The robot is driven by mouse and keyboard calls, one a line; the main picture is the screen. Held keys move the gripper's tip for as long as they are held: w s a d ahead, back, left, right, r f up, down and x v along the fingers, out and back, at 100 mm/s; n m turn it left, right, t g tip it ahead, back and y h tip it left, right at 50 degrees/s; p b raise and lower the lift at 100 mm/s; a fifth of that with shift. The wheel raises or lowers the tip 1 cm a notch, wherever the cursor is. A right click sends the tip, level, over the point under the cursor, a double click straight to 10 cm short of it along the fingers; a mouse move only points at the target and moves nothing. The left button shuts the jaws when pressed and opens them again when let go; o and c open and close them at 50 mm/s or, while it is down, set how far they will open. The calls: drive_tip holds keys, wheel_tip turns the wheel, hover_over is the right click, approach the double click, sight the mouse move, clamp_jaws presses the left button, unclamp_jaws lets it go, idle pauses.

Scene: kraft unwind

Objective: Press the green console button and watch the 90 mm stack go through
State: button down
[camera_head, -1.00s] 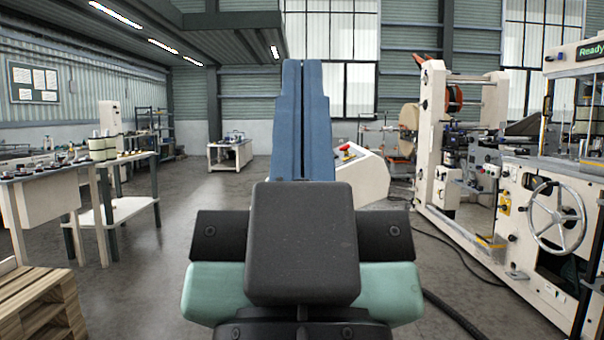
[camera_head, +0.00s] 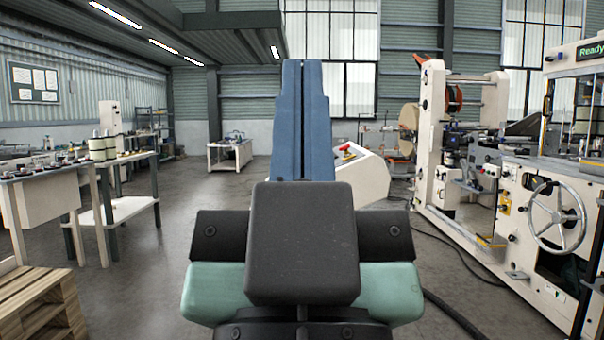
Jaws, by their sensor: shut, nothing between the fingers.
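My gripper (camera_head: 302,64) points forward and away in the middle of the view. Its two long blue stepped fingers lie side by side, shut with only a thin dark seam between them. A pale sloped console (camera_head: 362,176) stands ahead, just right of the fingers, and is partly covered by them. A red button (camera_head: 347,151) shows on its top. The green button is not visible. I cannot tell whether the fingers are near the console's face or well short of it. The machine (camera_head: 550,215) stands at the right; the 90 mm stack cannot be made out.
A screen (camera_head: 591,50) on the machine reads "Ready". A handwheel (camera_head: 558,218) sticks out from its front. Workbenches (camera_head: 110,210) stand at the left, with wooden pallets (camera_head: 38,305) at the lower left. A black cable (camera_head: 455,315) lies on the floor. Open floor (camera_head: 195,195) shows left of centre.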

wheel_tip(320, 180, up, 31)
drive_tip(key=p, duration=3.1)
